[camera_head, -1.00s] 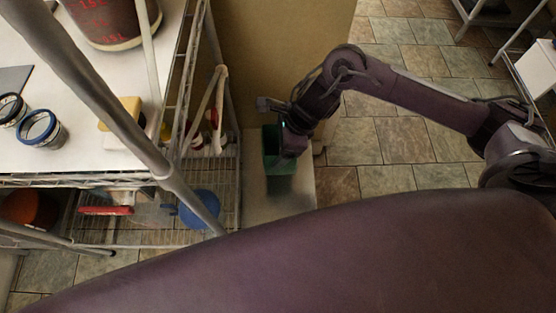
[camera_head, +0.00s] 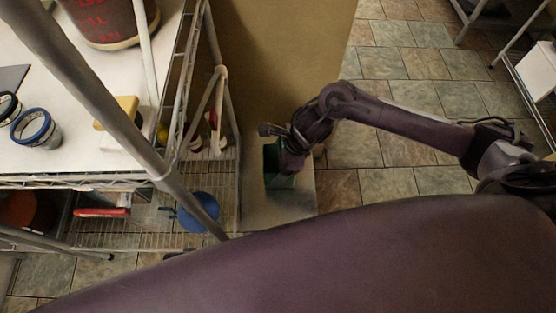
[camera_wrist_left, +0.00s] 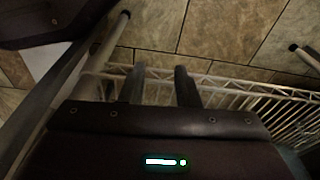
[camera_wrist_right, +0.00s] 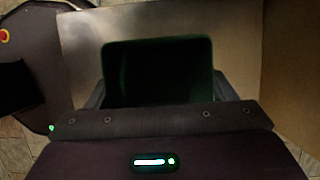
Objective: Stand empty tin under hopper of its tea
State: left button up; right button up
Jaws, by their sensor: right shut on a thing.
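My right gripper (camera_head: 280,163) is shut on a dark green tin (camera_head: 279,180) beside the tan panel. In the right wrist view the tin (camera_wrist_right: 157,72) fills the space between the two fingers (camera_wrist_right: 158,95), and its inside is too dark to make out. The tin is over a pale flat base (camera_head: 270,208); I cannot tell whether it touches it. My left gripper (camera_wrist_left: 161,78) shows only in its wrist view, with its two fingers apart and nothing between them. I cannot make out a hopper for certain.
A tall tan panel (camera_head: 280,60) stands behind the tin. At left is a wire shelf rack (camera_head: 130,234) with a blue item (camera_head: 198,212) low down. Tiled floor (camera_head: 400,150) is open at right.

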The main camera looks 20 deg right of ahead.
jog(key=o, duration=1)
jog(key=shift+o, duration=0.2)
